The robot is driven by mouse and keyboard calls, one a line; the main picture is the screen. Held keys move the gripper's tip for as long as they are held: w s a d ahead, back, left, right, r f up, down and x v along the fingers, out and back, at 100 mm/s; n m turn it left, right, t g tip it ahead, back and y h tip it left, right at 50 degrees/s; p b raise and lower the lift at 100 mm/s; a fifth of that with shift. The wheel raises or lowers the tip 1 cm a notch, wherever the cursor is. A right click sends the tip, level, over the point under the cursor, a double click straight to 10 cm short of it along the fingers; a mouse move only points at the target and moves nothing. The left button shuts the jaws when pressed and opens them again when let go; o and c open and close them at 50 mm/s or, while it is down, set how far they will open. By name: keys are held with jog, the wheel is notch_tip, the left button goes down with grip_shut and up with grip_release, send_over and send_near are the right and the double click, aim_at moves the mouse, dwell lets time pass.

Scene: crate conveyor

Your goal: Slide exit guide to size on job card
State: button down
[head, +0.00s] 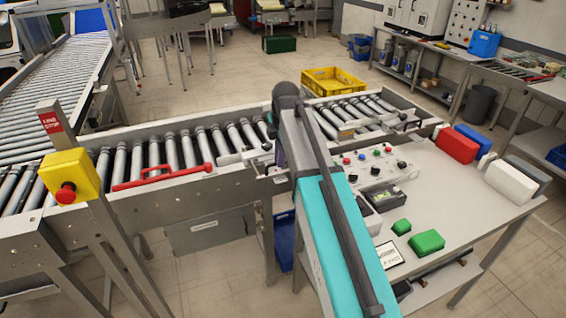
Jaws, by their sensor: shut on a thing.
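My arm rises from the bottom centre and bends at a dark elbow above the conveyor; my gripper is hidden behind it. Pale metal pieces (247,156) lie along the conveyor just left of the arm; I cannot tell whether they are part of the exit guide. A small wooden-coloured piece (346,133) and metal fittings show on the near rail right of the arm. The job card (389,255), white with dark print, lies at the side table's near left edge. Its print is too small to read.
The roller conveyor (225,182) has a red handle-like bar (163,176) on its near rail. A yellow emergency-stop box (69,176) stands left. The side table (462,207) holds a control panel (372,165), green blocks (427,242) and a red container (457,145). A yellow crate (333,80) stands behind.

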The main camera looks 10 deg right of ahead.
jog(key=shift+w+a, duration=0.15)
jog(key=shift+w, duration=0.8)
jog(key=shift+w+a, duration=0.2)
jog(key=shift+w, duration=0.8)
jog(key=shift+w+a, duration=0.15)
jog(key=shift+w, duration=0.8)
jog(key=shift+r, duration=0.1)
jog(key=c, duration=1.8)
grip_release()
jog(key=shift+w, duration=0.1)
jog(key=shift+c, duration=0.2)
jog(key=shift+r+b, duration=0.3)
notch_tip(320, 180, up, 13)
jog(key=s+b, duration=0.3)
jog(key=shift+d, duration=0.2)
jog(key=shift+f, duration=0.15)
